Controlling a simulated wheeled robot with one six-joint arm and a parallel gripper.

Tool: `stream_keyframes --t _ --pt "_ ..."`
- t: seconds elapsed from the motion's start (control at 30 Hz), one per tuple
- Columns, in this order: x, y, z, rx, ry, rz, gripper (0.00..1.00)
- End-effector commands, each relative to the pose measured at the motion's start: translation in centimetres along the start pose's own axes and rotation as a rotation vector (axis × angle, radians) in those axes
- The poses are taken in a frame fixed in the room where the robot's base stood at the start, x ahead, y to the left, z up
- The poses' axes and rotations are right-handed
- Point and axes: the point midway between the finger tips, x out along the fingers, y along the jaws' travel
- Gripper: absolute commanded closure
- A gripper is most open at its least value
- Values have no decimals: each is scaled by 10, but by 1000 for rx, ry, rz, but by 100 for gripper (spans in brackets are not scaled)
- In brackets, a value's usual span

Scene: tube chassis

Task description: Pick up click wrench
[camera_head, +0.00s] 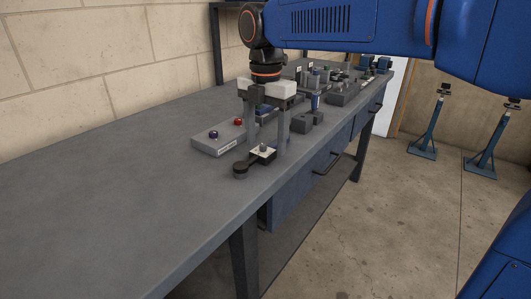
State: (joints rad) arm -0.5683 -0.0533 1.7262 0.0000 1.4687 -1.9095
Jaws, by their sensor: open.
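My gripper (266,149) points down over the workbench (110,180), its two grey fingers spread apart with nothing held between them. A small dark fixture with a pale square top (262,154) lies on the bench just below and between the fingertips. Its rounded black end (240,171) points toward the lower left. I cannot make out a click wrench for certain. A blue item (264,113) shows partly behind the fingers, and a blue upright piece (315,102) stands in a dark holder to the right.
Dark blocks (306,121) and several small parts crowd the bench farther back. The near left bench is clear. A wall (90,40) runs behind it. Blue stands (430,130) are on the floor at right.

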Motion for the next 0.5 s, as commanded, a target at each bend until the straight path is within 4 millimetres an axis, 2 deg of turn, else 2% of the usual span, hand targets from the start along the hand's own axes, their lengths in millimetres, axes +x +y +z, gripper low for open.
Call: stream_keyframes --t 0.13,0.43,0.47,0.5 --pt "16 0 0 0 0 -1 36" --pt "19 1 0 -1 0 0 36" --pt "19 0 0 -1 0 0 41" --pt "19 0 0 -1 0 0 50"
